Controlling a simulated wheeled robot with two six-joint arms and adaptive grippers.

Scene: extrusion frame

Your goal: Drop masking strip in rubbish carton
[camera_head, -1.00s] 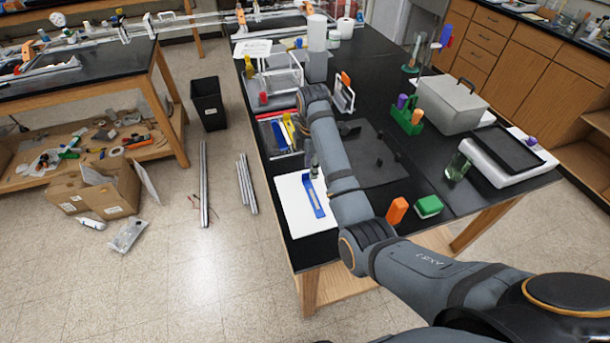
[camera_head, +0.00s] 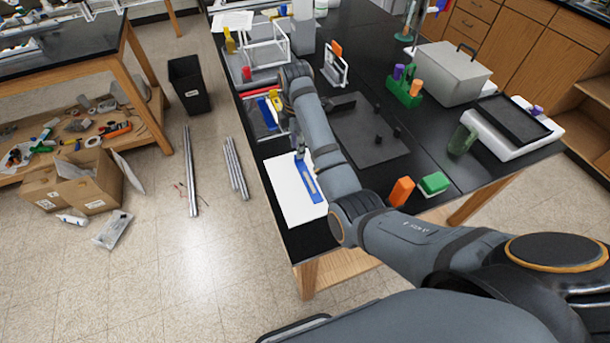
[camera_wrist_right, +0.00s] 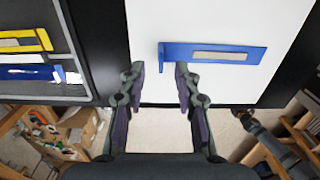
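A pale beige strip (camera_wrist_right: 222,55), which looks like the masking strip, lies on a long blue piece (camera_wrist_right: 251,57) on a white sheet. The blue piece (camera_head: 306,186) also shows in the head view, near the table's front left corner. My right gripper (camera_wrist_right: 160,76) is open and empty over the sheet, with its fingertips near the blue piece's left end, apart from the strip. An open cardboard carton (camera_head: 100,187) stands on the floor at the left. My left gripper is not in view.
A black bin (camera_head: 190,88) stands on the floor between the benches. Metal bars (camera_head: 191,175) lie on the floor. A tray (camera_head: 252,114) with yellow and blue pieces sits behind the sheet. An orange block (camera_head: 401,191) and a green block (camera_head: 434,183) stand right of my right arm.

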